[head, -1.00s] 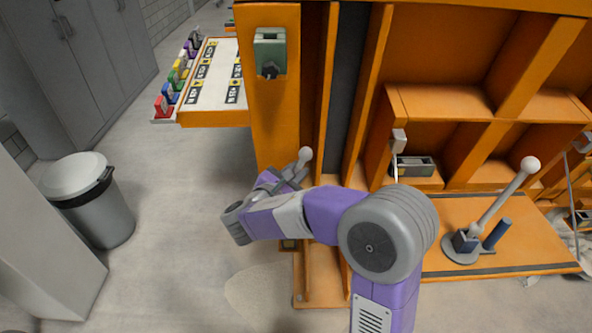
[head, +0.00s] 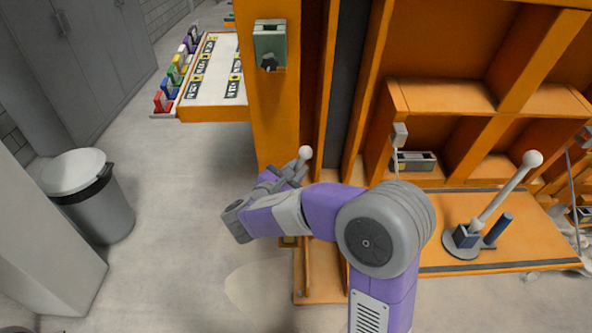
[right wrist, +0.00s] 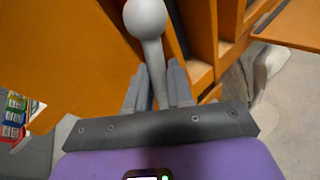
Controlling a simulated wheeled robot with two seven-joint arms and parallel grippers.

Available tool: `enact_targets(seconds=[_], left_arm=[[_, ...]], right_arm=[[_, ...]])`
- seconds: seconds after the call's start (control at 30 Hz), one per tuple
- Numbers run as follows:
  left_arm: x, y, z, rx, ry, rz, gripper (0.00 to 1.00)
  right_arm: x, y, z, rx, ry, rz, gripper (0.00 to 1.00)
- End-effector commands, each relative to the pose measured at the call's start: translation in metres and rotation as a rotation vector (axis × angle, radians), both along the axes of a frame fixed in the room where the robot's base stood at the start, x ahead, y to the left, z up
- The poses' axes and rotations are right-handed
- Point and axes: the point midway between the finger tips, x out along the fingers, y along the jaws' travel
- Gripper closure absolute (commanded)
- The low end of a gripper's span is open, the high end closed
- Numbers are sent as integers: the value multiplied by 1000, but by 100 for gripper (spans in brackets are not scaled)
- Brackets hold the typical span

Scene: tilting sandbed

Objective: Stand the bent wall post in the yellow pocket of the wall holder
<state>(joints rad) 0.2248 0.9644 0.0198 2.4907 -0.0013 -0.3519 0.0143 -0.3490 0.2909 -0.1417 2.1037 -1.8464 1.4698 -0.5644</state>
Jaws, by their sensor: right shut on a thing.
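My right gripper (head: 287,178) is shut around a grey stem with a pale ball knob (head: 305,153), beside the orange frame. In the right wrist view the gripper fingers (right wrist: 157,88) lie on both sides of this stem, just below the ball (right wrist: 146,17). I cannot tell what the lower end of the stem joins. A row of coloured pieces stands at the far table's left edge, and one is yellow (head: 177,63). I cannot tell whether this row is the wall holder. No bent wall post can be made out with certainty. My left gripper is not in view.
A white-topped orange table (head: 215,75) carries dark plates. A grey-green box (head: 270,42) is fixed on the orange upright (head: 268,115). Another ball-topped lever (head: 510,188) stands at the right. A grey bin (head: 95,205) stands at the left, with free floor beside it.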

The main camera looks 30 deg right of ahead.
Motion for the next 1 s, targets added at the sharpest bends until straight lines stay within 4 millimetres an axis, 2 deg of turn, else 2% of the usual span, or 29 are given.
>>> enact_targets(seconds=[0.27,1.0], left_arm=[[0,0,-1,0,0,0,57],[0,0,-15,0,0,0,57]], right_arm=[[0,0,-1,-1,0,0,100],[0,0,-20,-1,0,0,100]])
